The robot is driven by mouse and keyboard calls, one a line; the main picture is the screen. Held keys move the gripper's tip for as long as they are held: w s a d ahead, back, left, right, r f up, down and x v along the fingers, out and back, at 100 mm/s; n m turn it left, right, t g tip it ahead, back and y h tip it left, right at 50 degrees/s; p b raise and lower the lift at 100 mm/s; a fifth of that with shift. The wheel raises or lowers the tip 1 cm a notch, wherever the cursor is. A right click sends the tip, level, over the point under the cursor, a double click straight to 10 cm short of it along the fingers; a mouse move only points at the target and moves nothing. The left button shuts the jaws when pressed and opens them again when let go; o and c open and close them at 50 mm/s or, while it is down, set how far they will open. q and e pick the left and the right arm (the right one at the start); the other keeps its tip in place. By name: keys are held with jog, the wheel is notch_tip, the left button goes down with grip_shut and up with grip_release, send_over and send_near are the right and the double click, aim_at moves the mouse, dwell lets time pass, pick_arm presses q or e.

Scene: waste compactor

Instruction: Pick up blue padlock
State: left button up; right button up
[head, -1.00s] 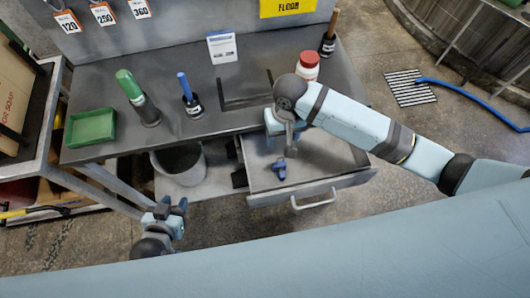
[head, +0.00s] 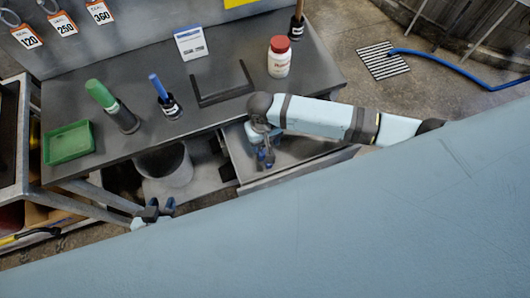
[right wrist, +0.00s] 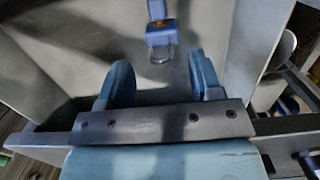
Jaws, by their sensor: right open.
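The blue padlock (right wrist: 160,36) lies in the open metal drawer (right wrist: 215,22). In the right wrist view it is at the top middle, its shackle pointing toward my right gripper (right wrist: 160,74). That gripper is open and empty, with the padlock just beyond its fingertips, roughly centred between them. In the head view the right gripper is over the left part of the drawer (head: 310,152), and a dark blue patch there merges with it, so the padlock is hard to separate. My left gripper (head: 158,208) is low at the left, fingers apart, empty, away from the padlock.
The dark workbench (head: 215,140) above the drawer holds a green tray (head: 69,143), a green-handled tool (head: 112,105), a blue-handled tool (head: 164,98), a white card (head: 190,43) and a red-capped bottle (head: 279,58). A grey bucket (head: 165,165) stands below. The drawer walls border the padlock.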

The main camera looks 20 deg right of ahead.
jog(key=shift+s+f, duration=0.2)
jog(key=shift+f, duration=1.15)
grip_shut()
